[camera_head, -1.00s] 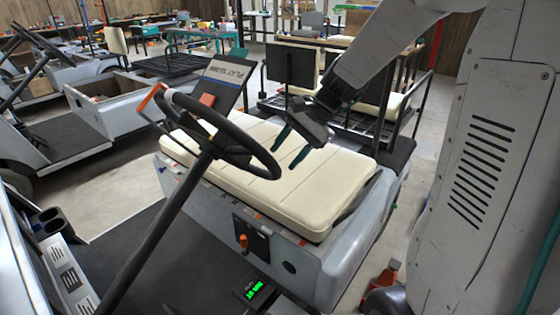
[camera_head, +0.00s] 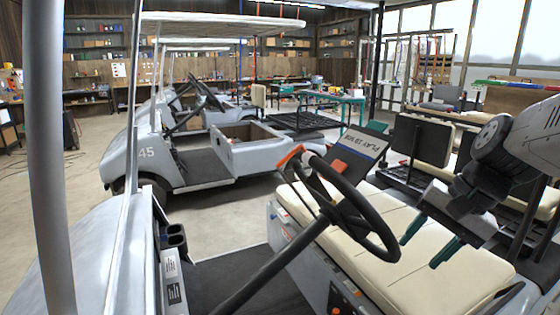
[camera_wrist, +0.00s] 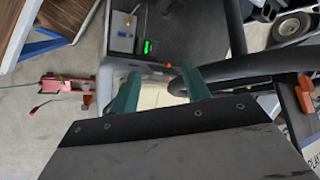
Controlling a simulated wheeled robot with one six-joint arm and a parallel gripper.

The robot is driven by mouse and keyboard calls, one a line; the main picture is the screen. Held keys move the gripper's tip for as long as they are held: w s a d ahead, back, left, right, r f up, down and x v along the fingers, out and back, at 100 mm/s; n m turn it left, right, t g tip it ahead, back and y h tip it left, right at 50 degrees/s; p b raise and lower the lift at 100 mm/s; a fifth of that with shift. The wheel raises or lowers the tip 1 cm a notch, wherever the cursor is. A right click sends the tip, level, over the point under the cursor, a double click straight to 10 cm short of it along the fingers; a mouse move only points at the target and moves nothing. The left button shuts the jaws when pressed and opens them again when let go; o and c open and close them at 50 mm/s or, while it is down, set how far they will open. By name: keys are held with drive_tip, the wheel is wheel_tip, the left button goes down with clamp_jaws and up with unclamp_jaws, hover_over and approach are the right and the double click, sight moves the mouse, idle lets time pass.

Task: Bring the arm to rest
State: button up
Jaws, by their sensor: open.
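My gripper (camera_head: 430,239) is at the right of the head view, above the cream seat (camera_head: 394,262) of the near cart. Its two green fingers are apart with nothing between them. In the wrist view the gripper (camera_wrist: 160,92) also shows two spread green fingers, with part of the seat visible between them. The arm comes in from the right edge. The black steering wheel (camera_head: 352,208) stands to the left of the gripper, and in the wrist view its rim (camera_wrist: 262,67) passes close to the right finger.
A clipboard-like sign (camera_head: 357,151) stands behind the steering wheel. Black seat backs (camera_head: 422,138) and cart posts rise near the arm. A red jack (camera_wrist: 55,86) lies on the floor in the wrist view. More carts (camera_head: 228,150) stand behind; open floor (camera_head: 85,200) lies at left.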

drive_tip(key=s+n+h, duration=0.4)
drive_tip(key=s+n, duration=0.3)
drive_tip(key=s, duration=0.8)
drive_tip(key=shift+d+g, duration=0.2)
drive_tip(key=shift+g, duration=0.1)
drive_tip(key=shift+s, duration=0.1)
